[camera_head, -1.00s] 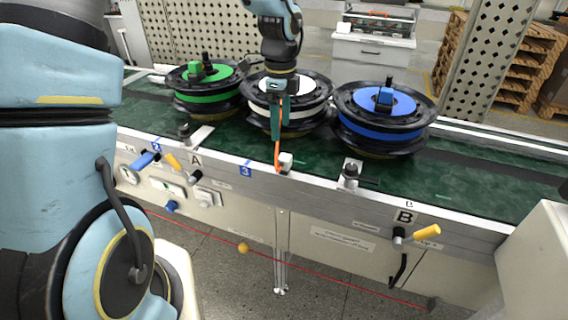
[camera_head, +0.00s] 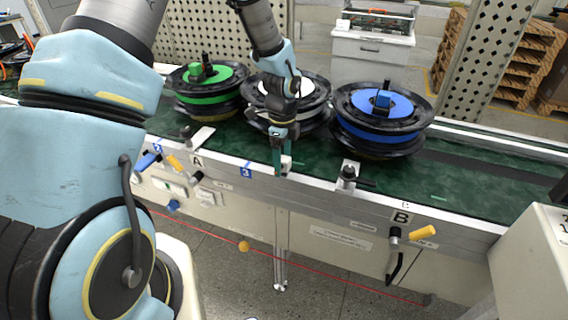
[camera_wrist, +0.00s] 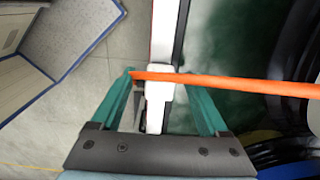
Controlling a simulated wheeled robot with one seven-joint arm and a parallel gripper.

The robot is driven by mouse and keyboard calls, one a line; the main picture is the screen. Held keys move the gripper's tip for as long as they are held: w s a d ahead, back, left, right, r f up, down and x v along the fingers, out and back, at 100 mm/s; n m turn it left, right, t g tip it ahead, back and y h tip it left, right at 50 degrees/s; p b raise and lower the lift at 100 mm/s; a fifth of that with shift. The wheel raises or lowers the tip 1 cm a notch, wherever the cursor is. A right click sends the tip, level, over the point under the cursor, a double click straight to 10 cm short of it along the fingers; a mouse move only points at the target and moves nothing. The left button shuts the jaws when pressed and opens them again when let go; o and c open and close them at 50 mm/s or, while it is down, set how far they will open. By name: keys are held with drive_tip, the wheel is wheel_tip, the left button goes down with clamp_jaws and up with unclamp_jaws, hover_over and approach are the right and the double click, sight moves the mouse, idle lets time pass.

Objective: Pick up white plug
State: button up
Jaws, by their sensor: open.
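The white plug (camera_head: 287,162) sits at the front edge of the conveyor, beside the blue 3 label. It also shows in the wrist view (camera_wrist: 160,88), between the two teal fingers. My gripper (camera_head: 281,170) is low over that edge, its fingers pointing down around the plug. In the wrist view my gripper (camera_wrist: 158,75) is open, with a finger on each side of the plug and visible gaps. An orange strip (camera_wrist: 240,85) runs rightward from the plug area across the right finger. The plug's lower part is hard to make out.
The belt at right is clear.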

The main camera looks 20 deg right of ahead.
clamp_jaws()
idle(0.6)
